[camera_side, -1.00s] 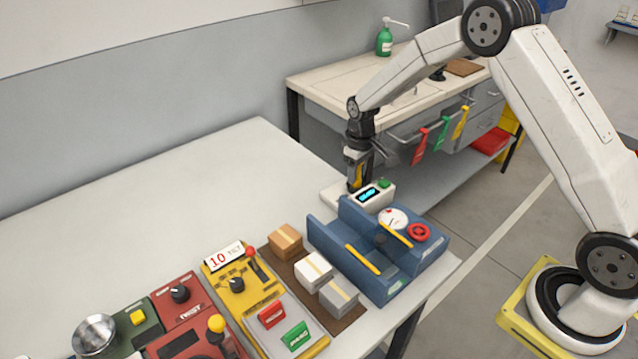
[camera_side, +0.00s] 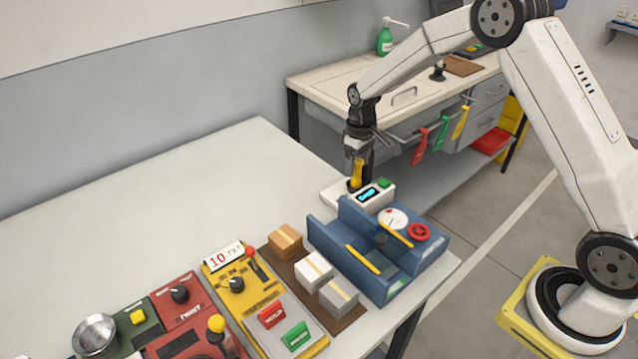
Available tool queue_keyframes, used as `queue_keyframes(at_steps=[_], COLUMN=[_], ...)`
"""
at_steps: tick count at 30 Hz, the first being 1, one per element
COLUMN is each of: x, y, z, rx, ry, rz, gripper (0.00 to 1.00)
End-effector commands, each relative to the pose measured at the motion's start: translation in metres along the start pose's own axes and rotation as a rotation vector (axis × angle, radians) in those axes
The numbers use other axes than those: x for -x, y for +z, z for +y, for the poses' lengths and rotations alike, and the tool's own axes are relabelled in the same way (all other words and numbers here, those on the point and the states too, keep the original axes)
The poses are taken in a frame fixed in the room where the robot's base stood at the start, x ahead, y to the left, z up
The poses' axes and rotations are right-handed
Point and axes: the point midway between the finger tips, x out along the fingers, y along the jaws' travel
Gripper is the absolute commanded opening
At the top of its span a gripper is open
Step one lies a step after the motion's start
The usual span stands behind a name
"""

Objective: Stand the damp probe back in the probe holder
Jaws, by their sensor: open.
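The damp probe has a yellow handle (camera_side: 357,173) and stands roughly upright, its lower end in the dark probe holder (camera_side: 354,187) at the left end of the white meter (camera_side: 371,195). The meter has a lit display and a green button. My gripper (camera_side: 358,157) is open, pointing down at the top of the yellow handle. Whether a finger still touches the handle cannot be told. The probe's tip is hidden.
A blue fixture (camera_side: 380,245) with a gauge and red wheel stands just in front of the meter. Three small boxes (camera_side: 313,271) lie on a brown mat. Control panels (camera_side: 180,310) fill the front left. The table's back left is clear.

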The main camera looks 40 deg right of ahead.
Motion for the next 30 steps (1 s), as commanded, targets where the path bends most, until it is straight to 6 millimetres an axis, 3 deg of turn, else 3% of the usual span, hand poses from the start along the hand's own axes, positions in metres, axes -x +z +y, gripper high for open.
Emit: queue_keyframes(at_steps=[15, 21, 30], x=[0.081, 0.094, 0.096], y=[0.000, 0.000, 0.000], z=[0.000, 0.000, 0.000], rx=[0.000, 0.000, 0.000], ry=[0.000, 0.000, -0.001], rz=[0.002, 0.000, 0.000], gripper=[0.77, 0.77, 0.77])
